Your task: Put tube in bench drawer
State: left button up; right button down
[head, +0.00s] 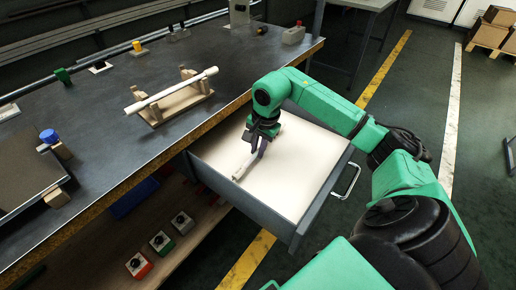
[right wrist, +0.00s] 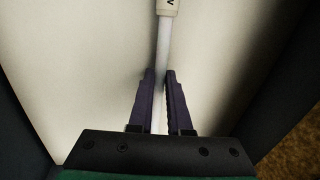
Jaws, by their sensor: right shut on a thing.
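The bench drawer (head: 308,208) is pulled open and has a pale inside. My right gripper (head: 261,147) is inside the drawer's outline, pointing down, shut on a slim white tube (head: 243,167). In the right wrist view the tube (right wrist: 163,42) runs up from between the purple fingers (right wrist: 160,78), with a wider marked end at the top edge. The tube lies close over the drawer floor; I cannot tell whether it touches. My left gripper is not in view.
A longer white rod (head: 172,91) rests on a wooden stand (head: 181,107) on the bench top (head: 100,150). A blue-capped item (head: 49,137) is at the left. Button boxes (head: 161,241) sit below the bench. The drawer's handle (head: 349,182) sticks out at its front.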

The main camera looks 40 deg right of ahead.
jog(key=c, duration=0.9)
grip_release()
jog(key=shift+o, duration=0.2)
jog(key=shift+r, duration=0.15)
jog(key=shift+r+p, duration=0.55)
jog(key=shift+p, duration=0.05)
notch_tip(320, 180, up, 12)
jog(key=s, duration=0.1)
jog(key=shift+s+d+p, duration=0.35)
jog(key=shift+f, duration=0.1)
